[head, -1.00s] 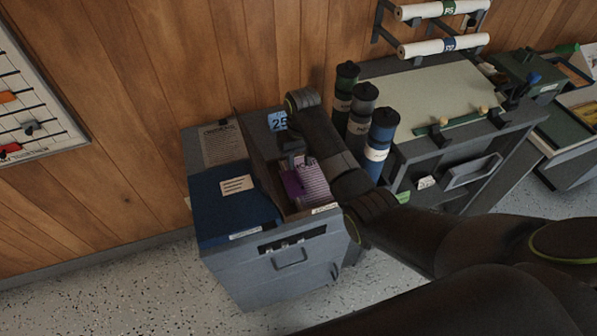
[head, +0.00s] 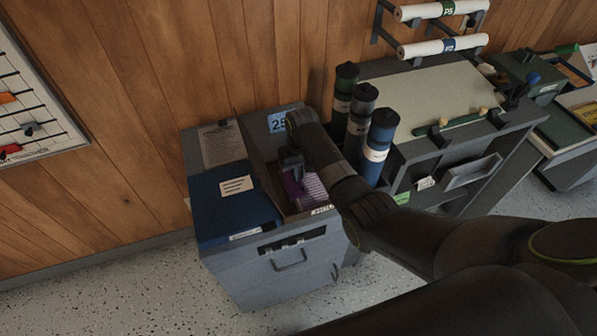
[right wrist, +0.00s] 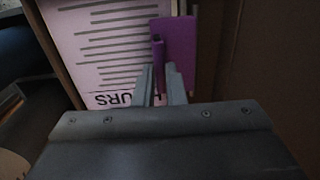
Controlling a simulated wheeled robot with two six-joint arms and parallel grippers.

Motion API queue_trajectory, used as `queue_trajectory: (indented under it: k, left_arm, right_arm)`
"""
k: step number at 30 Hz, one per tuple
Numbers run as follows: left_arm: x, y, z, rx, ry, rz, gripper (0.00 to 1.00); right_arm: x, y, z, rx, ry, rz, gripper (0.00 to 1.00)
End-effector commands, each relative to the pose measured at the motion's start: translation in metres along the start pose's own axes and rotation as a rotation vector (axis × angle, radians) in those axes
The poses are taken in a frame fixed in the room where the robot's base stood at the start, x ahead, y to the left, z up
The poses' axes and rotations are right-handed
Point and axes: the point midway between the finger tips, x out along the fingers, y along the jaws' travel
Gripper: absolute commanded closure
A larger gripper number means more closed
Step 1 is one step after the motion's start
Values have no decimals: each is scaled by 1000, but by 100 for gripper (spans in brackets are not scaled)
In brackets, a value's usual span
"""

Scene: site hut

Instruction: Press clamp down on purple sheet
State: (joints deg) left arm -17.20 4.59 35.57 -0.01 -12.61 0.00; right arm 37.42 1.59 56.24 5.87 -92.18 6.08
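A pale lilac printed sheet (head: 314,188) lies in the open bin of the grey cabinet (head: 290,275). In the right wrist view the sheet (right wrist: 98,45) shows dark lines and large letters at its near edge. A purple plate with an upright fin, which looks like the clamp (right wrist: 180,50), overlaps the sheet's right side; its purple also shows in the head view (head: 292,190). My right gripper (right wrist: 160,72) is over the bin, its fingers close together on both sides of the fin, seemingly gripping it. Whether the plate touches the sheet is unclear. My left gripper is out of view.
A blue lid (head: 225,210) covers the cabinet's left part, beside a printed notice (head: 222,145). Three capped tubes, green (head: 343,100), grey (head: 360,120) and blue (head: 378,150), stand close right of my right forearm. A wooden wall is behind.

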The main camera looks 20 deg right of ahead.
Motion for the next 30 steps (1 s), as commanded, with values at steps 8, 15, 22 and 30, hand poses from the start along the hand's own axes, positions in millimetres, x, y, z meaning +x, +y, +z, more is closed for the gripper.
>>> queue_trajectory:
  k: [8,15,22,30]
  left_arm:
    - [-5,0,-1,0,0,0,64]
    - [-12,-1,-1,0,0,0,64]
    - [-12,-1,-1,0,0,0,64]
    - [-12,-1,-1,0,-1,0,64]
  right_arm:
    - [0,-1,0,-2,-2,-37,100]
    - [7,3,1,-2,-5,-152,100]
    - [12,4,3,-1,-8,-188,100]
    - [14,4,4,-1,-12,-187,82]
